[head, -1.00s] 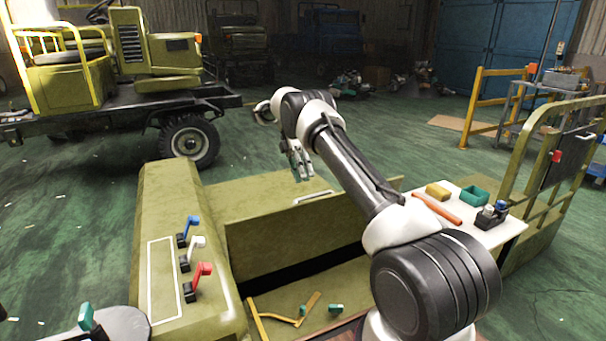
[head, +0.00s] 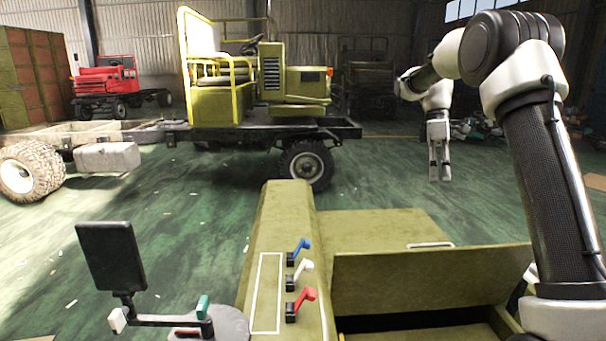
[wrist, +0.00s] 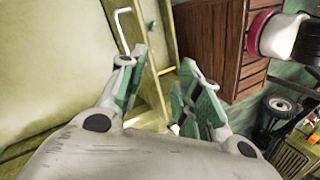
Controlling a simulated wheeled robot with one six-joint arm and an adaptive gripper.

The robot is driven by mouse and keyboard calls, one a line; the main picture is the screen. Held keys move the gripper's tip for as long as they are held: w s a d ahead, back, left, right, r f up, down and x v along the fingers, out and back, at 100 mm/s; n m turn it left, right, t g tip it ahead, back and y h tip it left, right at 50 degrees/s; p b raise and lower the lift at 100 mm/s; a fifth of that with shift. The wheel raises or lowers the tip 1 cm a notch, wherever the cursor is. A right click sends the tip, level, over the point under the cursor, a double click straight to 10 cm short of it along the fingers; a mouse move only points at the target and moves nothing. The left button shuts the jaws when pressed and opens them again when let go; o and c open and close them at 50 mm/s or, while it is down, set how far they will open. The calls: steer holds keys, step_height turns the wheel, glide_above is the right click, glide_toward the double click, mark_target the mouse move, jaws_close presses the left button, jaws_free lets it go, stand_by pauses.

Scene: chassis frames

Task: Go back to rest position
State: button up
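My gripper (head: 439,178) hangs in the air with its fingers pointing down, at the right of the head view. It is above and behind the olive-green machine and apart from it. In the wrist view, the green-padded fingers (wrist: 162,82) stand apart with nothing held between them, so it is open. My arm is raised and bent at the right side of the head view.
The olive machine (head: 278,225) carries blue (head: 303,245), white (head: 302,267) and red (head: 306,297) levers. Its lid (head: 420,281) stands raised. A black screen (head: 110,256) is at left. A truck (head: 230,120) stands behind. Green floor (head: 380,190) around my gripper is clear.

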steer(key=s+r+m+t, duration=0.2)
steer(key=s+r+m, duration=0.15)
steer(key=s, duration=0.45)
steer(key=s+r+m+t, duration=0.25)
steer(key=s+r, duration=0.25)
steer(key=s, duration=0.4)
steer(key=s+f+m+t, duration=0.2)
steer(key=s+f+m, duration=0.1)
steer(key=s, duration=0.5)
steer(key=s+a+f+m+t, duration=0.1)
steer(key=s+f+m+t, duration=0.1)
steer(key=s, duration=0.7)
steer(key=shift+a+f+m, duration=0.15)
steer(key=shift+f+m, duration=0.25)
steer(key=shift+m, duration=0.4)
steer(key=shift+t, duration=0.25)
